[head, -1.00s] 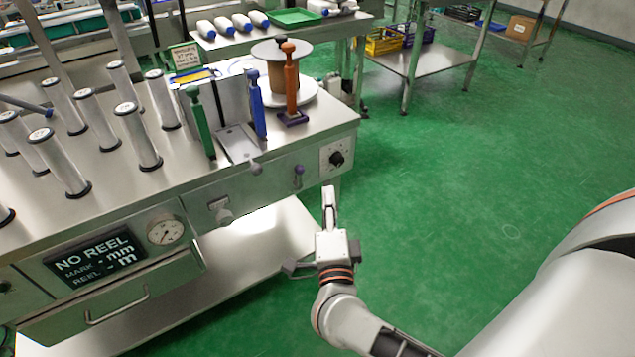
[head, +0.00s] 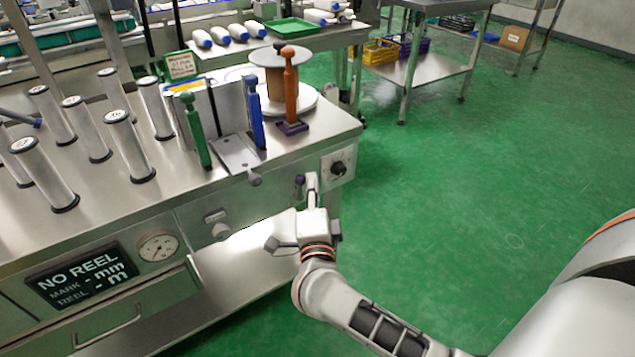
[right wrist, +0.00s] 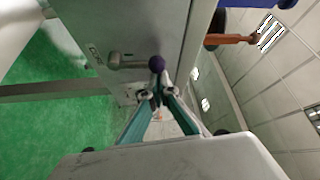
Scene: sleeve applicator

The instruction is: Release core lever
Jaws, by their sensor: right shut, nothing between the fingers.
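My left gripper is not in view.
A black dial (head: 337,168) is right of the lever, and a grey knob (head: 215,222) is to its left. Green (head: 196,132), blue (head: 255,115) and orange (head: 290,90) upright handles stand on the bench top above. The green floor on the right is clear.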

